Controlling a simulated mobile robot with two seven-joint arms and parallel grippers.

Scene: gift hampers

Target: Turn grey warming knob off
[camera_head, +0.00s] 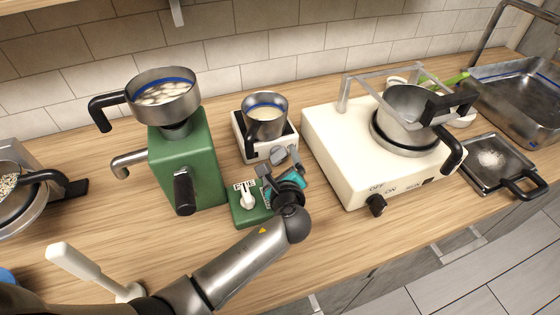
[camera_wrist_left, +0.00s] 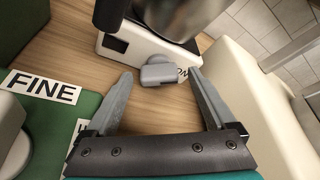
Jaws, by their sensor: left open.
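The grey warming knob (camera_wrist_left: 158,71) sits low on the front of a small white warmer (camera_head: 243,138). An "ON" label shows just right of it in the wrist view, partly covered by my finger. A steel pot (camera_head: 265,116) with pale contents stands on the warmer. My left gripper (camera_head: 279,163) is open at the warmer's front; in the left wrist view, its fingertips (camera_wrist_left: 160,77) are on either side of the knob, with visible gaps. In the head view, the gripper largely hides the knob. My right gripper is not in view.
A green grinder (camera_head: 188,160) stands left, with a green base bearing a white "FINE" switch (camera_head: 247,196) close beside my gripper. A cream stove (camera_head: 340,140) with a black knob (camera_head: 376,205) and a pot is close on the right.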

